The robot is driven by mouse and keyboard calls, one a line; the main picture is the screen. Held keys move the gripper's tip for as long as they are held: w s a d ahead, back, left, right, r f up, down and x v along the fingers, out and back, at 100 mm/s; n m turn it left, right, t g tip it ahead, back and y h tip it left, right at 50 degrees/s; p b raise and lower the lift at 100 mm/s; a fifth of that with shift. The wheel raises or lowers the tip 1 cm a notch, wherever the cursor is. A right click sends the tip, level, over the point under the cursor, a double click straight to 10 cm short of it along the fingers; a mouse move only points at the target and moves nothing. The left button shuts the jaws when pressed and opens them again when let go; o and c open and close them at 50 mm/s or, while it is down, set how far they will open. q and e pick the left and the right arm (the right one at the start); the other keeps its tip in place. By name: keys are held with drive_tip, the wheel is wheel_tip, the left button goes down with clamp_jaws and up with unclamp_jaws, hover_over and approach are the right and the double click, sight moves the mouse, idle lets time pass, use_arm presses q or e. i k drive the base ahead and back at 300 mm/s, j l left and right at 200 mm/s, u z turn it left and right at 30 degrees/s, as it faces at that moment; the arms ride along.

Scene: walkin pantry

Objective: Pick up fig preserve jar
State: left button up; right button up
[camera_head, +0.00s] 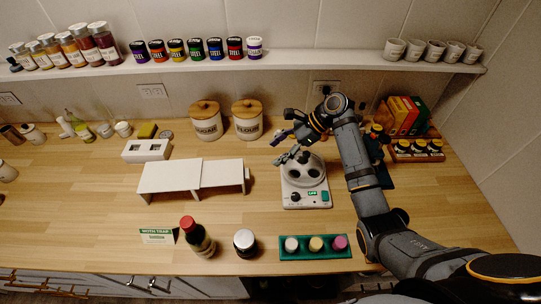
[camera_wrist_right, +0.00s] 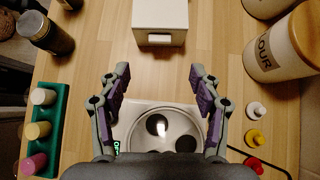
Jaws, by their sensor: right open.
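I cannot tell which jar is the fig preserve jar; no label that I can read names it. Small jars with coloured labels (camera_head: 195,49) and taller orange-to-red jars (camera_head: 66,46) stand on the wall shelf. A dark jar with a pale lid (camera_head: 245,243) stands near the counter's front edge. My right gripper (camera_head: 278,149) is open and empty above the white appliance (camera_head: 305,198) with a round, holed top. In the right wrist view its spread fingers (camera_wrist_right: 158,82) have only counter and the appliance (camera_wrist_right: 161,107) below them. My left gripper is not in view.
A white stepped stand (camera_head: 172,181), the sugar (camera_head: 206,124) and flour (camera_head: 247,125) canisters, a red-capped bottle (camera_head: 196,239) and a green tray (camera_head: 288,254) stand around. Dark-lidded jars (camera_head: 403,148) sit in a rack behind my right arm. Wood is bare at far right.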

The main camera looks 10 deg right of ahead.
sight(245, 243)
drive_tip(key=k+j, duration=1.25)
